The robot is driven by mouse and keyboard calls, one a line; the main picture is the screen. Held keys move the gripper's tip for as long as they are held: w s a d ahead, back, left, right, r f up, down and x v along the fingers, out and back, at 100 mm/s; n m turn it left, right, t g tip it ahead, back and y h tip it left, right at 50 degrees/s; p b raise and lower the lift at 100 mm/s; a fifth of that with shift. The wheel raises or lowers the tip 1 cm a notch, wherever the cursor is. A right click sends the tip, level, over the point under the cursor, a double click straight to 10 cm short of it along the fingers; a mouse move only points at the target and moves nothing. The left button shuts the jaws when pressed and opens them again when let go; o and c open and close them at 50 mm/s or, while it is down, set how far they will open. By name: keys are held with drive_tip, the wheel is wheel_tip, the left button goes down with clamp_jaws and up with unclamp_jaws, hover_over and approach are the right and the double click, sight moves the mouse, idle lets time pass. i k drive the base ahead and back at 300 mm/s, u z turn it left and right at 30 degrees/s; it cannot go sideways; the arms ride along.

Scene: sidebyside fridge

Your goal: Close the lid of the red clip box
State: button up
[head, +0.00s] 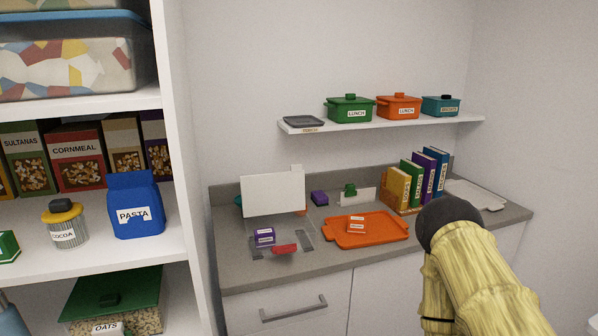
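The clip box (300,246) stands on the grey counter, with clear walls and a red clip (285,249) at its front. Its pale lid (273,195) stands raised, near upright, at the back, so the box is open. A small purple labelled packet (264,237) shows inside or through its clear wall; I cannot tell its exact depth. My arm, in a yellow sleeve with a dark rounded joint, is at the lower right, well apart from the box. My gripper's fingers do not show.
An orange tray (345,239) with a small labelled packet (356,225) lies right of the box. Books (415,182) and a white tray (474,195) are farther right. A wall shelf (400,124) holds lidded pots. A tall shelf unit (182,150) stands at left.

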sight(263, 194)
drive_tip(key=z, duration=1.75)
drive_tip(key=i, duration=1.25)
drive_tip(key=u, duration=2.05)
